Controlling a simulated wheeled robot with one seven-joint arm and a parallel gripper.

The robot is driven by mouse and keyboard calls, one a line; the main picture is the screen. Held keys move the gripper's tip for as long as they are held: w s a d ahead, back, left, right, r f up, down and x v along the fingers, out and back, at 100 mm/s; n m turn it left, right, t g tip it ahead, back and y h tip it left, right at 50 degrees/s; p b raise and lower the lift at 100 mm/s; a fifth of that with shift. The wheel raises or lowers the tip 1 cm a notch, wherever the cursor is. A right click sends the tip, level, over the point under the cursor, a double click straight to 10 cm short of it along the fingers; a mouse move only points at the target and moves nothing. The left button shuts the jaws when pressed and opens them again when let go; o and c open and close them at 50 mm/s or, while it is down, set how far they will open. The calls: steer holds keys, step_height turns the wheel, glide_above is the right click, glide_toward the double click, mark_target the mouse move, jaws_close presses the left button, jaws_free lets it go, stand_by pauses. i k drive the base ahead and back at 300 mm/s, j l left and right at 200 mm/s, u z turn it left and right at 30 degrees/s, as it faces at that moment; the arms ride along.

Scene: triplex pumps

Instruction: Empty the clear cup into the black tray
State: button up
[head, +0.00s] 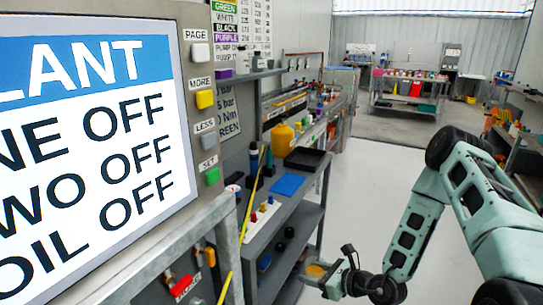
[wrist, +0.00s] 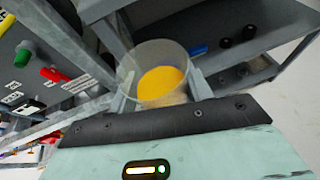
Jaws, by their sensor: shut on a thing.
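The clear cup (wrist: 148,58) is held between the fingers of my gripper (wrist: 160,98) in the wrist view. An orange-yellow mass (wrist: 162,85) shows inside it. In the head view the cup (head: 315,271) is small, at the tip of my gripper (head: 328,278), low and to the right of the grey bench. A black tray (head: 306,159) lies on the bench top beyond the blue mat, up and to the left of my gripper. Its inside is too small to make out.
A blue mat (head: 287,184) lies on the bench (head: 262,228), with a yellow jug (head: 282,139) behind. Small coloured parts sit nearer. A control panel with a large screen (head: 95,140) fills the left. The floor (head: 380,175) right of the bench is clear.

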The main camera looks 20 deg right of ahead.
mark_target(301, 158)
steer(key=i+l+u, duration=0.15)
steer(key=l, duration=0.2)
steer(key=i+l+u, duration=0.1)
steer(key=l, duration=0.25)
steer(key=i+l+u, duration=0.15)
steer(key=l, duration=0.2)
steer(key=l+u, duration=0.15)
steer(key=l, duration=0.25)
steer(key=i+l, duration=0.1)
steer(key=l, duration=0.4)
steer(key=i+l, duration=0.1)
steer(key=l, duration=0.4)
steer(key=i+l+u, duration=0.1)
steer(key=l, duration=0.4)
